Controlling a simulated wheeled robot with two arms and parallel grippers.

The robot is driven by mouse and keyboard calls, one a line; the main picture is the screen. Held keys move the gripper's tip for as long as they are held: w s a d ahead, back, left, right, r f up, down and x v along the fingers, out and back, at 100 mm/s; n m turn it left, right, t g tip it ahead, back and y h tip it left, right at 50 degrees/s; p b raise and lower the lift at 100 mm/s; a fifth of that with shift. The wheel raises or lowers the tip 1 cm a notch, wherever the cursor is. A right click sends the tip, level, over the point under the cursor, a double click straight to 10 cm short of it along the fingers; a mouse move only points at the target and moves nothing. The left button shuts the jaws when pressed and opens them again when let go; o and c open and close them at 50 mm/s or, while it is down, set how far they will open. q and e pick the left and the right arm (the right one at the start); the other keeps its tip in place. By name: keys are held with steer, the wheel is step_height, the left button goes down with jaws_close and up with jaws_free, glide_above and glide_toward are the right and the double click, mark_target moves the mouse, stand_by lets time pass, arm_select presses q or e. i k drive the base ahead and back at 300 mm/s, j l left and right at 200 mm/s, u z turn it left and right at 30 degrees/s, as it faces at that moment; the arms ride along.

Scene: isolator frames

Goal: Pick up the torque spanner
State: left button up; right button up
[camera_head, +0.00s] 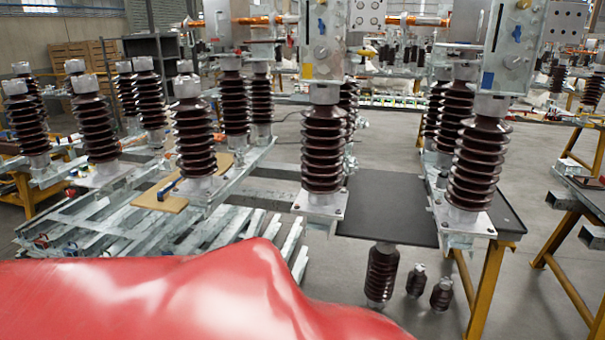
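No torque spanner can be made out for certain. A small blue tool-like item (168,188) lies on a tan board (152,203) on the left frame, too small to identify. Neither of my grippers is in view. A large glossy red surface fills the bottom left and hides what lies behind it; I cannot tell whether it is part of me.
Brown ribbed insulators (323,150) stand on galvanised steel frames (265,195) ahead. A dark grey panel (390,205) lies between the middle and right insulators. A yellow-legged stand (486,285) is at right. Several loose insulators (381,273) stand beneath. Grey floor shows at right.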

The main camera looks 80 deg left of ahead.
mark_target(160, 194)
steer(key=u, duration=3.6)
steer(key=i+j+z, duration=0.1)
steer(key=i, duration=0.4)
steer(key=i+j+z, duration=0.1)
steer(key=i+j, duration=0.2)
steer(key=i, duration=0.2)
steer(key=i+j+z, duration=0.1)
steer(key=i+j, duration=0.15)
steer(key=i, duration=0.2)
